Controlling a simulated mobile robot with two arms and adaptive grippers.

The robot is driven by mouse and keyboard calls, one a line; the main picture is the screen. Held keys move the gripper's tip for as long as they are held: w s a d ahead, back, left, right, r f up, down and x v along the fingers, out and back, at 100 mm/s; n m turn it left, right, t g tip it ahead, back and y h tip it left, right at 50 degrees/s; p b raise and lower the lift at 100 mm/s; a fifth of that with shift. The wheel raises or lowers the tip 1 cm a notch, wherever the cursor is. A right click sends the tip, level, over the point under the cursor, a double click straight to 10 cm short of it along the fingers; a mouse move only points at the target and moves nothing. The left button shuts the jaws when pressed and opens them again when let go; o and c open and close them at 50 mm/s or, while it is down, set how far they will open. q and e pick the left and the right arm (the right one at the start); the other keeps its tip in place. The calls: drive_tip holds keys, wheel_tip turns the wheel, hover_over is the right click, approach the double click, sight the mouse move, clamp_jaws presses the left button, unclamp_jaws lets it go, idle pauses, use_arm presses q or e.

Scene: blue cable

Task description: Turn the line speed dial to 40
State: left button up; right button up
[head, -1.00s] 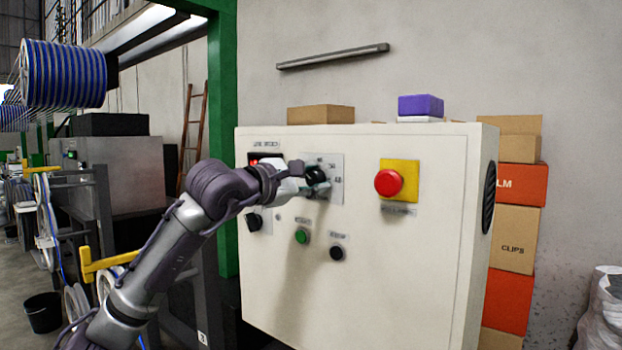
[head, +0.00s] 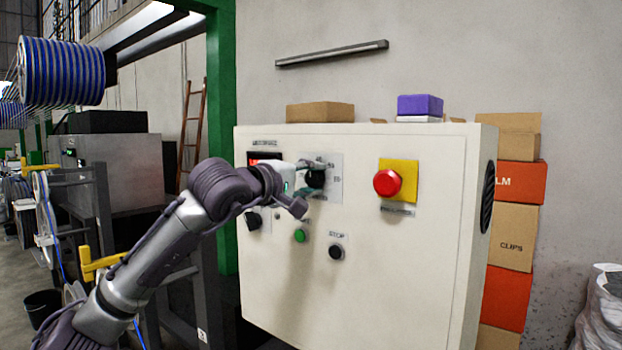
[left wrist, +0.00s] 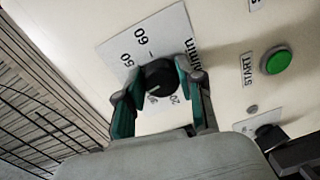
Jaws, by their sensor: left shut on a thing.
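The line speed dial (head: 315,178) is a black round knob on a white scale plate on the cream control cabinet. In the left wrist view, the dial (left wrist: 158,75) sits between the two teal-padded fingers of my left gripper (left wrist: 156,84), which is shut on it. The scale plate (left wrist: 172,32) shows 60 and 50 on the upper left, and 20 at the lower right of the knob. A pale line shows on the knob; I cannot tell its exact reading. In the head view my left gripper (head: 308,180) partly covers the plate. My right gripper is not in view.
A red emergency button (head: 387,183) on yellow is to the right. A green START button (left wrist: 277,61) and a black STOP button (head: 336,252) are below. Another black knob (head: 254,221) is at the lower left. My wrist partly covers a red display (head: 262,157).

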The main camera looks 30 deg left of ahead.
use_arm(q)
drive_tip(key=shift+f+m, duration=0.15)
drive_tip(key=shift+m, duration=0.55)
drive_tip(key=o, duration=1.1)
drive_tip(key=shift+o, duration=0.2)
drive_tip(key=s, duration=1.2)
drive_tip(key=shift+a+r, duration=0.3)
drive_tip(key=shift+a, duration=0.15)
